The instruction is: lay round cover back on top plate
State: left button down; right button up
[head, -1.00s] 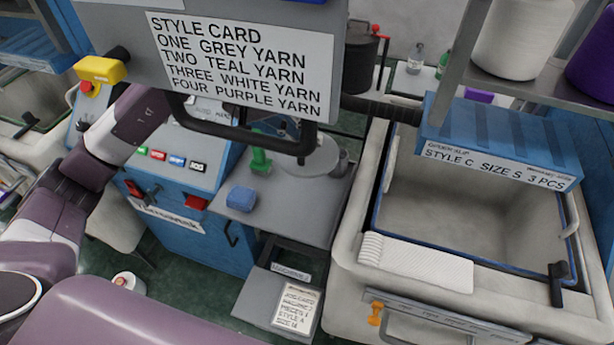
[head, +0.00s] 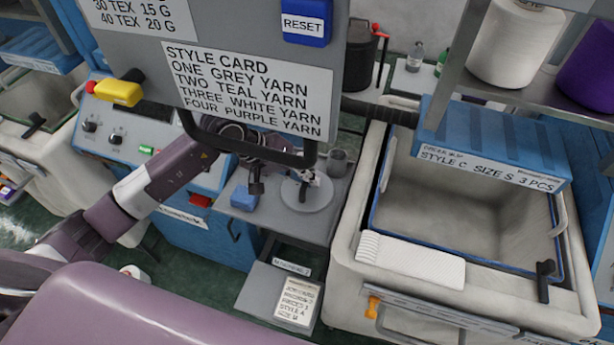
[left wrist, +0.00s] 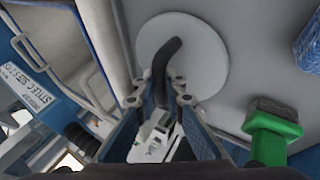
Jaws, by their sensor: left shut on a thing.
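The round cover (head: 318,198) is a pale grey disc with a dark curved handle. It is over the grey top plate (head: 275,225) in the head view; whether it touches the plate or hangs just above it I cannot tell. In the left wrist view the cover (left wrist: 208,62) is face-on, with the plate (left wrist: 255,55) around it. My left gripper (head: 308,177) is shut on the cover's handle, and its two fingers (left wrist: 160,98) close around the handle in the wrist view. My right gripper is not in view.
A blue block (head: 243,199) and a grey cup (head: 338,162) stand on the plate near the cover. A green-handled brush (left wrist: 272,128) is close to my gripper in the wrist view. The style-card panel (head: 250,90) hangs in front. A large bin (head: 480,215) is at right.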

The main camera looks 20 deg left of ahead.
pick_arm(q)
jog(key=shift+f+b, duration=0.15)
jog(key=shift+b, duration=0.15)
jog(key=c, duration=2)
grip_release()
